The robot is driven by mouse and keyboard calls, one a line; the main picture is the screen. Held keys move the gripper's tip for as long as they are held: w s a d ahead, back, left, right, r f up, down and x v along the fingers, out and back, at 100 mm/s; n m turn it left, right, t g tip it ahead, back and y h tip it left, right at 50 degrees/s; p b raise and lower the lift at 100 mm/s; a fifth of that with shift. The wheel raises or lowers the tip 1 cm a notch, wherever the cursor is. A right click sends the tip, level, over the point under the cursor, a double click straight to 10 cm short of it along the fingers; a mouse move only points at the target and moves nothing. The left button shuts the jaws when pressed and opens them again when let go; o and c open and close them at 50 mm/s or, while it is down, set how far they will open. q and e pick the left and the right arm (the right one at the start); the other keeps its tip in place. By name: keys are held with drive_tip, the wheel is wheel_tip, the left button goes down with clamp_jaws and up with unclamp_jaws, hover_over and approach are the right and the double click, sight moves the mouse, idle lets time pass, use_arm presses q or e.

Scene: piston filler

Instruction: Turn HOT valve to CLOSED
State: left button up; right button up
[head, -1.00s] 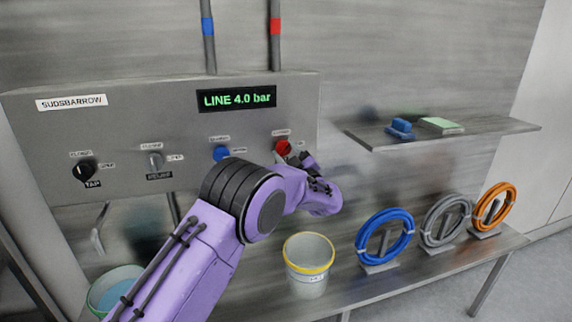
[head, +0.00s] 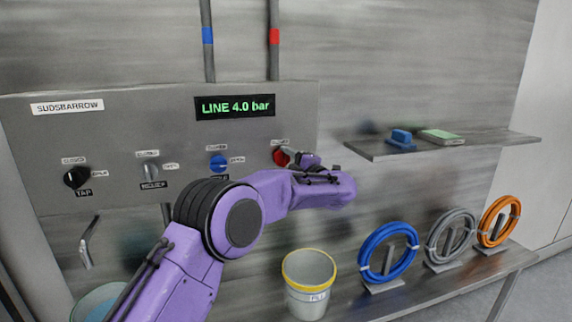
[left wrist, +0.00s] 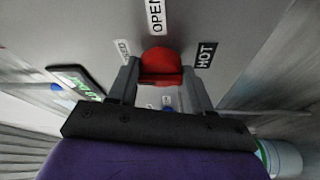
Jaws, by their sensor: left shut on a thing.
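The HOT valve is a round red knob (head: 281,157) at the right end of the grey panel (head: 120,130) in the head view. In the left wrist view the red knob (left wrist: 160,66) sits between my two fingers, beside an OPEN label (left wrist: 155,16) and a HOT label (left wrist: 206,54). A further small label there is too blurred to read. My left gripper (head: 294,157) reaches the knob from the right and is shut on it. My arm and fingers hide part of the knob in the head view. My right gripper is not in view.
A blue knob (head: 218,163), a grey lever (head: 151,170) and a black TAP knob (head: 77,177) are left on the panel. A shelf (head: 460,139) juts out right. Below are a white bucket (head: 308,295) and coiled hoses, including a blue one (head: 367,262).

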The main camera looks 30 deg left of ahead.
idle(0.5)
use_arm(q)
drive_tip(key=o, duration=1)
drive_tip(key=shift+w, duration=0.1)
drive_tip(key=shift+o, duration=0.2)
drive_tip(key=b+v, duration=0.2)
drive_tip(key=v, duration=0.8)
drive_tip(key=shift+d+b, duration=0.35)
drive_tip(key=shift+b, duration=0.05)
